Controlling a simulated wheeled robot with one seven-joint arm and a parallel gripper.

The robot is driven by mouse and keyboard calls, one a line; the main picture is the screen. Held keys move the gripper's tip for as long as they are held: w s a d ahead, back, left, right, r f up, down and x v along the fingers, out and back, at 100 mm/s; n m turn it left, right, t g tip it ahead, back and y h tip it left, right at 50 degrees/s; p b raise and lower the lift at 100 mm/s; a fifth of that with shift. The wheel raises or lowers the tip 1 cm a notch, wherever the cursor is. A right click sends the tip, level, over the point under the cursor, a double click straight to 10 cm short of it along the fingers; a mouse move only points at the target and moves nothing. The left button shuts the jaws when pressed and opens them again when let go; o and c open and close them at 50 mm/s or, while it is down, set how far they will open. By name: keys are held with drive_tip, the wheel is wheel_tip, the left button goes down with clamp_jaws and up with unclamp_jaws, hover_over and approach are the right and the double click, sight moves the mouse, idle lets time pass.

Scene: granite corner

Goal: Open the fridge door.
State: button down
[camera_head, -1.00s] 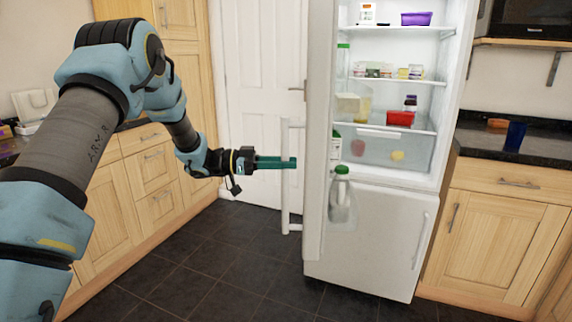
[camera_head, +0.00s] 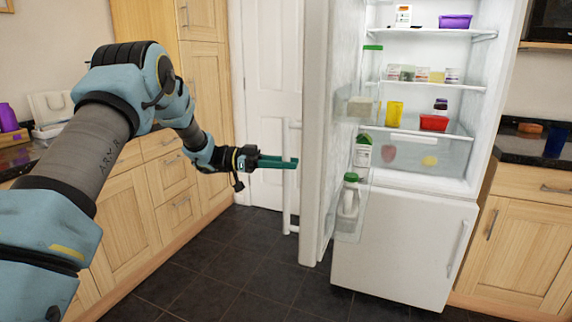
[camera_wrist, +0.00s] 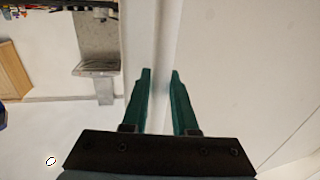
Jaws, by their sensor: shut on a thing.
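The fridge (camera_head: 400,245) stands right of centre in the head view, with its upper door (camera_head: 316,130) swung open to the left. The door's inner side faces the shelves and carries a milk bottle (camera_head: 349,200) and a carton (camera_head: 363,152) in its racks. The long white vertical handle (camera_head: 287,210) is on the door's outer side. My gripper (camera_head: 294,162) is shut on this handle at about mid-height. In the wrist view the green fingers (camera_wrist: 160,85) stand on both sides of the white handle bar (camera_wrist: 163,45).
Wooden cabinets (camera_head: 170,185) with a dark counter run along the left. More cabinets (camera_head: 525,225) stand right of the fridge. A white room door (camera_head: 268,80) is behind the handle. The dark tiled floor (camera_head: 240,265) is clear in front.

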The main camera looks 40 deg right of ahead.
idle(0.3)
drive_tip(key=c, duration=0.7)
unclamp_jaws()
drive_tip(key=shift+w, duration=0.1)
drive_tip(key=shift+b+v, duration=1.2)
drive_tip(key=shift+v, duration=4.15)
